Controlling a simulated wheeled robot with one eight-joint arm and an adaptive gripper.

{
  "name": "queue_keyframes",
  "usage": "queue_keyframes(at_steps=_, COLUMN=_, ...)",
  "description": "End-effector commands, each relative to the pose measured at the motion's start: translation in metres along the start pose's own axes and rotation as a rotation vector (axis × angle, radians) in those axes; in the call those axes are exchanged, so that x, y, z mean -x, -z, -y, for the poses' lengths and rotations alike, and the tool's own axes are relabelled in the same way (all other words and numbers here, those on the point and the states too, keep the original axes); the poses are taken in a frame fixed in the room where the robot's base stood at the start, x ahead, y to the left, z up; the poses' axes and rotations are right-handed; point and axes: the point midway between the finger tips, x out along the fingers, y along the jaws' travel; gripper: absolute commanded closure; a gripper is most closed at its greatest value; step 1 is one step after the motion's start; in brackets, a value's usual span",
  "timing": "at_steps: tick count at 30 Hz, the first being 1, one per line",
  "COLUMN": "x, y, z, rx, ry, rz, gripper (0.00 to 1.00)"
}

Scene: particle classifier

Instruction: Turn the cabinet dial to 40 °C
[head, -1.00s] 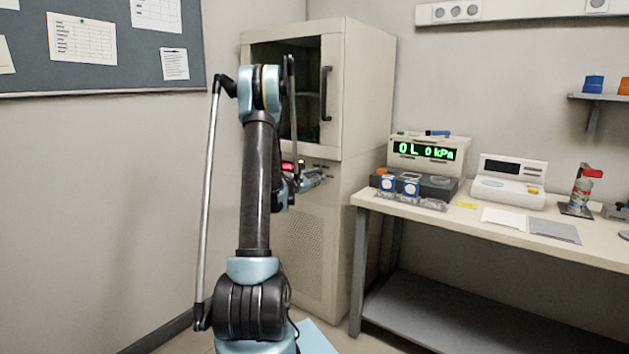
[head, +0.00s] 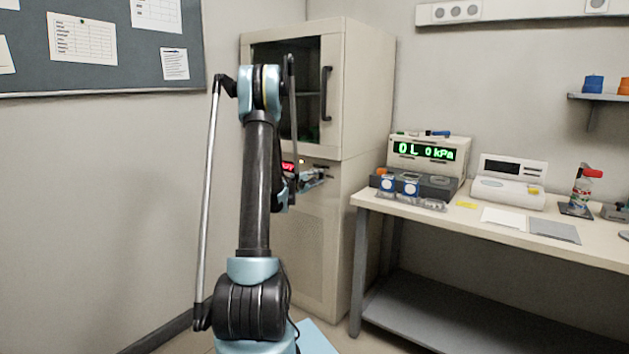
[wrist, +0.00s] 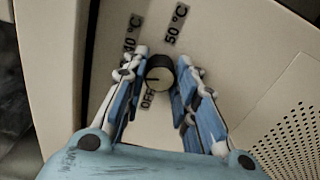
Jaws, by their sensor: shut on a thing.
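The cabinet (head: 345,95) stands in the corner, and my arm covers part of its front. The dial (wrist: 159,73) is a round knob with a dark rim and a pale face, on the cabinet's panel in the wrist view. Around it are the labels OFF (wrist: 148,100), 40 °C (wrist: 130,33) and 50 °C (wrist: 176,23). A dark line on its face seems to point left, between OFF and 40 °C. My gripper (wrist: 163,65) has one finger on each side of the dial and is shut on it. In the head view my gripper (head: 314,178) is at the panel, partly hidden.
A red-lit display (head: 287,166) shows on the panel, partly behind my arm. The cabinet door with its dark handle (head: 326,94) is shut above. A workbench (head: 400,212) with instruments stands close on the right. A perforated vent (wrist: 290,125) lies beside the dial.

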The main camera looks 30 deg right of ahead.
Motion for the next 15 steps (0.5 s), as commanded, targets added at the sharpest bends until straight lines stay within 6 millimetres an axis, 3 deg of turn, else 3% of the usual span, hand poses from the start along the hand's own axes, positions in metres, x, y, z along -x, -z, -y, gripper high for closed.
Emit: queue_keyframes(at_steps=15, x=0.0014, y=-0.0023, z=0.0029, rx=-0.481, ry=0.003, rz=0.0, gripper=0.97)
